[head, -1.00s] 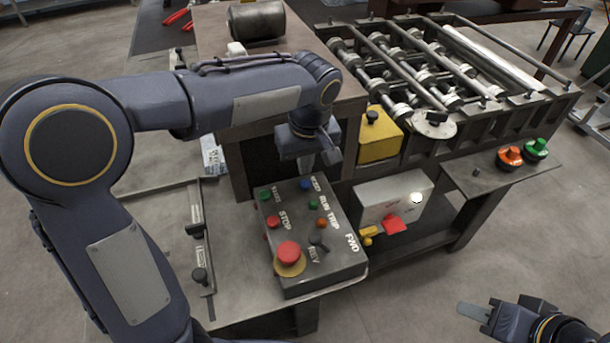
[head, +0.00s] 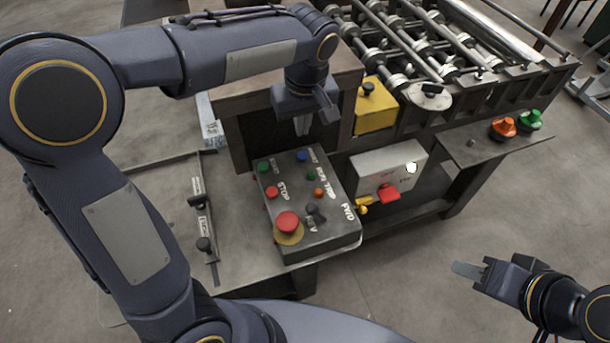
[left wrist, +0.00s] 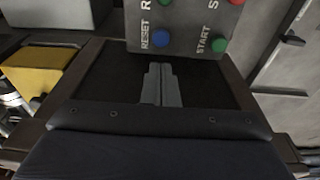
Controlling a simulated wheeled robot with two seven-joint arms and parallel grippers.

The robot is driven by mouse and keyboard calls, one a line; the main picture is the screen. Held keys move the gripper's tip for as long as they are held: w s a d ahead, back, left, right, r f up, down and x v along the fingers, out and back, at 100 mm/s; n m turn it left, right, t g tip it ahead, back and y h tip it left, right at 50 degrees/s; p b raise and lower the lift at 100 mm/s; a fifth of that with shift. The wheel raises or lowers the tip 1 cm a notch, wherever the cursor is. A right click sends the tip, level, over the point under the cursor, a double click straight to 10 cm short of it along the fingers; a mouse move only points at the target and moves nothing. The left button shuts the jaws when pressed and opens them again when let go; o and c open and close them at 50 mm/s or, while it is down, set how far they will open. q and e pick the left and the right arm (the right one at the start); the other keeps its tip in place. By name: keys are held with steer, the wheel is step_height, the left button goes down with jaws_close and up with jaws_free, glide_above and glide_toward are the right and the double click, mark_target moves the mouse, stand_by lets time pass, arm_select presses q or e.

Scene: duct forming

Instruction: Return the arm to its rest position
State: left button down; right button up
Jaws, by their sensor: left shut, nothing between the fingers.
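My left arm reaches in from the left in the head view, and its gripper (head: 303,124) points down above the far edge of the control box (head: 318,232). The gripper is shut and empty, apart from the box. In the left wrist view the closed fingers (left wrist: 160,84) lie side by side, with the box's blue RESET button (left wrist: 162,46) and green START button (left wrist: 219,45) beyond them. My right gripper (head: 468,271) is at the lower right over open floor; its fingers look together, but the gap is not clear.
The control box stands on a metal table (head: 235,265) with a red stop button (head: 287,222). A roller machine (head: 440,60) stands behind, with a yellow block (head: 376,106). A light box with a red switch (head: 388,192) sits lower right. Floor is clear at right.

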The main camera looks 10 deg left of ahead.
arm_select(q)
steer(key=shift+s+a+r, duration=0.1)
steer(key=shift+s+a, duration=0.15)
steer(key=s+a+m+h, duration=0.2)
steer(key=s+a+h, duration=0.1)
steer(key=s+a, duration=0.5)
steer(key=s+f+m+t+h, duration=0.1)
steer(key=s+f+m+t, duration=0.2)
steer(key=s, duration=1)
steer(key=shift+s+d+t+h, duration=0.25)
steer(key=shift+d+t+h, duration=0.2)
steer(key=shift+t, duration=0.15)
steer(key=shift+r, duration=0.1)
stand_by(0.4)
